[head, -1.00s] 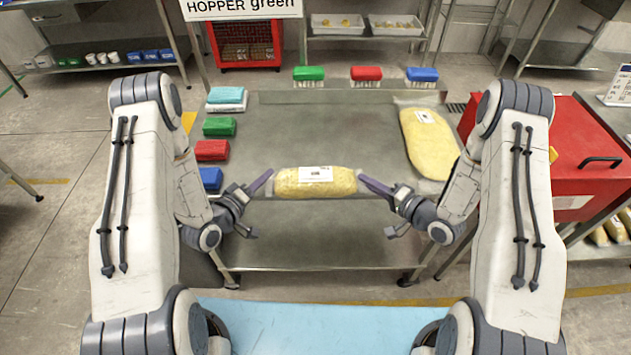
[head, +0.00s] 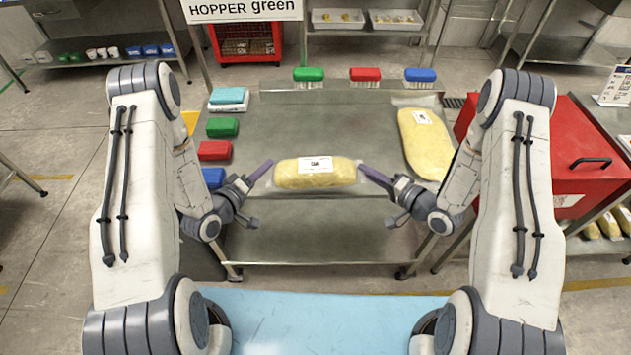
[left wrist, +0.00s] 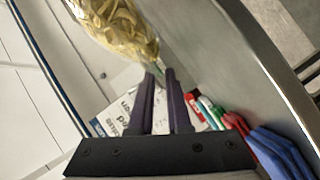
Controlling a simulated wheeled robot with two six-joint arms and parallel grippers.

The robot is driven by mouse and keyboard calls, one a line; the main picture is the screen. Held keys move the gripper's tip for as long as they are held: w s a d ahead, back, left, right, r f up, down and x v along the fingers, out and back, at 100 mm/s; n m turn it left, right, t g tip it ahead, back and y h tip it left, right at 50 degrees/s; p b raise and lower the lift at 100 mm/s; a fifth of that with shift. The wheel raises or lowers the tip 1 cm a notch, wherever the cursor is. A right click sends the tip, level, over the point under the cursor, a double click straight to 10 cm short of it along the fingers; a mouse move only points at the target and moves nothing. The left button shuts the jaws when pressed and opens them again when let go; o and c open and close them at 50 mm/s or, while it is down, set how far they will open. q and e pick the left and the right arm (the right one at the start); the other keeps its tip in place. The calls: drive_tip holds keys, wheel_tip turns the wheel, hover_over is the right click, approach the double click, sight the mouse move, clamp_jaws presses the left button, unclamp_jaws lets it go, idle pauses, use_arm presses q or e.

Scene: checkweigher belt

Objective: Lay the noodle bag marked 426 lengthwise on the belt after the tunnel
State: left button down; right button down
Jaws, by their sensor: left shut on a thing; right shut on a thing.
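A noodle bag (head: 314,178), yellow in clear film with a white label, lies crosswise in front of me near the front edge of the steel table (head: 300,125). The print on its label is too small to read. My left gripper (head: 271,165) is shut on its left film end, and my right gripper (head: 361,168) is shut on its right film end. In the left wrist view the fingertips (left wrist: 160,73) pinch the film beside the noodles (left wrist: 118,28). I cannot tell clearly whether the bag touches the table. Neither a belt nor a tunnel is recognisable.
A larger yellow bag (head: 428,143) lies at the table's right. Green (head: 222,127), red (head: 214,150) and blue (head: 213,178) blocks line the left side. Several brushes (head: 365,75) stand at the back. A red cabinet (head: 575,155) is at right. The table's middle is clear.

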sight(356, 181)
use_arm(q)
drive_tip(key=shift+s+d, duration=0.1)
drive_tip(key=shift+d, duration=0.05)
use_arm(e)
drive_tip(key=shift+s+a, duration=0.1)
drive_tip(key=shift+a, duration=0.1)
